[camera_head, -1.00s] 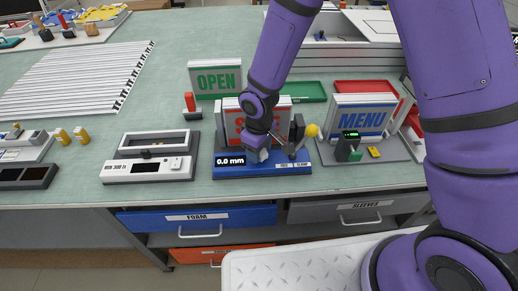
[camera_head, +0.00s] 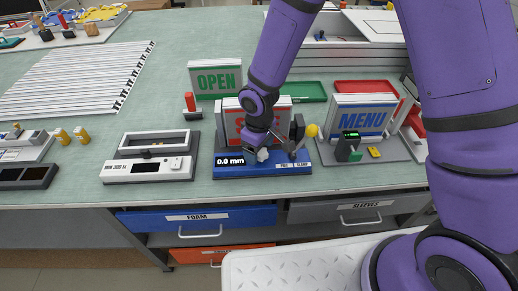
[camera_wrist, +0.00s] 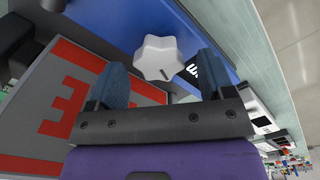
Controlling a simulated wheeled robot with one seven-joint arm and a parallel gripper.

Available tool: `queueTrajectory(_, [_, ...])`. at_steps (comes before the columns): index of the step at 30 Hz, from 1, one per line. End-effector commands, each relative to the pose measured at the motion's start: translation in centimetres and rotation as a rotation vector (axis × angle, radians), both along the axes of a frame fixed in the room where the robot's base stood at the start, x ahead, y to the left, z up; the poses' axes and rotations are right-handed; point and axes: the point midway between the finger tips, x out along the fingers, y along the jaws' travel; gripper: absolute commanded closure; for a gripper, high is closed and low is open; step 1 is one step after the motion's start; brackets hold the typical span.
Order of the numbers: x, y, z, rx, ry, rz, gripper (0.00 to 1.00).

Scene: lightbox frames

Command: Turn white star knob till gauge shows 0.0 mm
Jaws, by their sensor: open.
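The white star knob (camera_wrist: 158,58) shows clearly in the wrist view, between and beyond my fingertips. In the head view, the knob (camera_head: 262,155) is a small white shape at the front of the blue fixture (camera_head: 235,172). The gauge display (camera_head: 230,161) on the fixture's left front reads 0.0 mm. In the wrist view my gripper (camera_wrist: 162,62) is open, with one blue-grey finger on each side of the knob and a visible gap to it. In the head view my wrist hides part of the red-lettered sign (camera_head: 232,118) behind the knob.
A MENU sign fixture (camera_head: 395,150) with a green display stands to the right, and a yellow ball (camera_head: 312,131) sits between the fixtures. A white-grey device (camera_head: 120,172) stands to the left. An OPEN sign (camera_head: 216,95) stands behind. The green table between the left devices is clear.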

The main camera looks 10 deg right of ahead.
Motion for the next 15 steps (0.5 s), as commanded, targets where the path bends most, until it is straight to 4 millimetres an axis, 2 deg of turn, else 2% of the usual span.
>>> queueTrajectory(15, [0.1,0.0,8.4,0.002,-0.004,0.0,0.25])
